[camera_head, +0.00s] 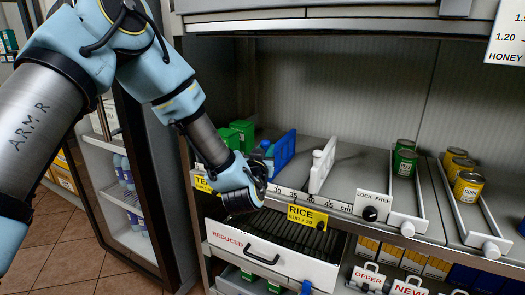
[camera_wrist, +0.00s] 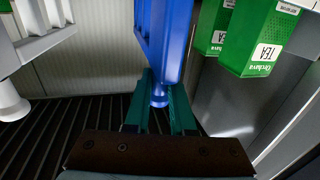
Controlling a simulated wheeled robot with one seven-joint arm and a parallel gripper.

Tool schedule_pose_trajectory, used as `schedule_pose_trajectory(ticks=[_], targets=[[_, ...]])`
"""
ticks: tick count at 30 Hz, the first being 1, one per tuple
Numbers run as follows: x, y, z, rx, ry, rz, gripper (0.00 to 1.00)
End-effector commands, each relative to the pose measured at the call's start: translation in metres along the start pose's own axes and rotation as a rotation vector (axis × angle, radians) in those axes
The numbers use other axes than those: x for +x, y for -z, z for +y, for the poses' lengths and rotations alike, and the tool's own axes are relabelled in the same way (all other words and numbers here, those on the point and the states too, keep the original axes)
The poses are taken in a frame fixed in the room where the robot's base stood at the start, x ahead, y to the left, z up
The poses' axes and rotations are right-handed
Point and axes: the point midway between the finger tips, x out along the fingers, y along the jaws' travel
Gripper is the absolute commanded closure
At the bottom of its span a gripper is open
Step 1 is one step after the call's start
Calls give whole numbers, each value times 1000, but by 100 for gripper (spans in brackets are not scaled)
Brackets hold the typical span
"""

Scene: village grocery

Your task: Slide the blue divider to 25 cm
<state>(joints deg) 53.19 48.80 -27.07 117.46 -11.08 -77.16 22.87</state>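The blue divider (camera_head: 284,150) stands upright on the shelf, with a blue knob at its front end. In the wrist view the divider (camera_wrist: 162,35) hangs down from the top, its knob between my fingers. My gripper (camera_wrist: 160,105) has its two green fingers close on either side of the knob, with little or no gap visible. In the head view the gripper itself (camera_head: 262,172) is at the shelf's front edge and partly hidden behind my wrist. A cm scale (camera_head: 305,198) along the edge shows 30 to 45; its lower numbers are hidden.
A white divider (camera_head: 322,166) stands right of the blue one. Green tea boxes (camera_head: 242,134) are at its left. A black LOCK/FREE knob (camera_head: 370,213), cans (camera_head: 404,162) and a yellow RICE label (camera_head: 307,217) are further right. A REDUCED drawer (camera_head: 270,255) lies below.

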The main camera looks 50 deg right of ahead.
Motion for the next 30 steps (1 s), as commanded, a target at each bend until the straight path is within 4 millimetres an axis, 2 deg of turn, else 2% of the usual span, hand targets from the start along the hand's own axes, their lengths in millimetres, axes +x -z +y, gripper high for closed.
schedule_pose_trajectory(ticks=[1, 3, 11, 14, 17, 24, 30], targets=[[0, 1, 0, 0, -1, 1, 73], [0, 1, 0, 0, -1, 1, 65], [0, 0, 0, 0, -1, 0, 64], [-7, 0, 0, 0, -2, 0, 64], [-20, -1, 1, 2, -3, 0, 64], [-69, -2, 1, 2, -4, -1, 64], [-98, -1, 1, 0, -3, 0, 64]])
